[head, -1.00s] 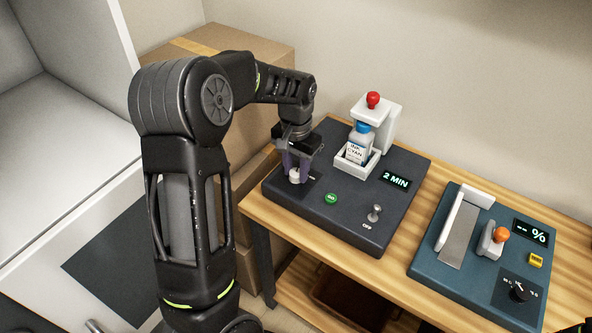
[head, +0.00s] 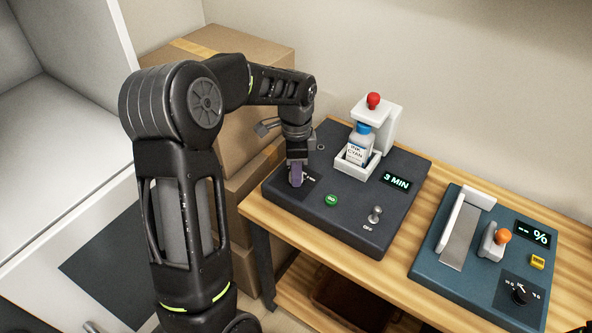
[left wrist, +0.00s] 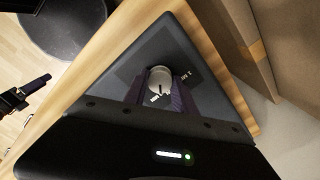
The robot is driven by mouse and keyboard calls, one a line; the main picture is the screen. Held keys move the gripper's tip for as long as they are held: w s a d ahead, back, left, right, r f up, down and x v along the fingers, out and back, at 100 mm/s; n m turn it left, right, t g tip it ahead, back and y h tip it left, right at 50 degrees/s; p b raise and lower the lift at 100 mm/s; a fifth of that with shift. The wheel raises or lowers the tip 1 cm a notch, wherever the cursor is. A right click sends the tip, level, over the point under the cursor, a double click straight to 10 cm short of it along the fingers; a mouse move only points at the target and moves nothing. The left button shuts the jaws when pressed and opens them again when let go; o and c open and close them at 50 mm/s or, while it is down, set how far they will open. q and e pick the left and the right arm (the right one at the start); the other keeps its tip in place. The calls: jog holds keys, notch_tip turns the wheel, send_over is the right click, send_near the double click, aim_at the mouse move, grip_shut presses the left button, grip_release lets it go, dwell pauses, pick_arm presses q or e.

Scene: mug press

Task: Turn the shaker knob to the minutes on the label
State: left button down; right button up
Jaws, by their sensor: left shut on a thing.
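The shaker (head: 388,222) is a dark box on the wooden table. Its display (head: 396,181) reads 3 MIN. A bottle with a blue cap (head: 359,142) stands in its white holder; its label shows ink and cyan wording, and any minutes on it are too small to read. My left gripper (head: 296,179) points down at the shaker's left corner. It is shut on the knob, which it hides in the head view. In the left wrist view the round pale knob (left wrist: 160,80) shows between the purple fingers.
The shaker also has a green button (head: 331,200) and a toggle switch (head: 375,215) by the word OFF. A blue device (head: 466,282) with a percent display stands to the right. Cardboard boxes (head: 248,130) stand behind my left arm.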

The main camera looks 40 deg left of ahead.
pick_arm(q)
jog(key=shift+m, duration=1.3)
jog(key=c, duration=1)
grip_release()
jog(key=shift+r, duration=0.1)
notch_tip(320, 180, up, 8)
jog(key=shift+f+b, duration=0.2)
jog(key=shift+b, duration=0.1)
